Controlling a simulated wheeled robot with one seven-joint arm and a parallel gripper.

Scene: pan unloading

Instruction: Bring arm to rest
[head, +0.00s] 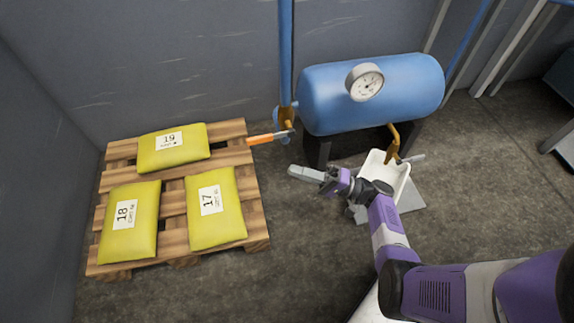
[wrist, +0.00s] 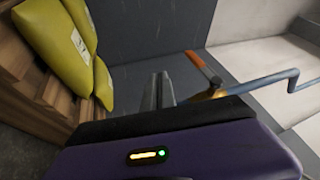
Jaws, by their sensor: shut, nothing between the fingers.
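My gripper (head: 306,174) is purple with grey fingers. It is shut and empty, held out over the floor in front of the blue tank, pointing left toward the pallet. Its closed fingers (wrist: 158,91) also show in the wrist view, pointing toward the grey wall. My arm reaches in from the lower right in the head view and hides part of the white tray.
A wooden pallet (head: 178,180) with yellow sacks (head: 217,208) lies at left. A blue tank (head: 325,100) with a gauge stands behind. An orange-handled lever (head: 268,138) sticks out left of a blue pipe (head: 286,50). A white tray (head: 374,163) sits below the tank's tap.

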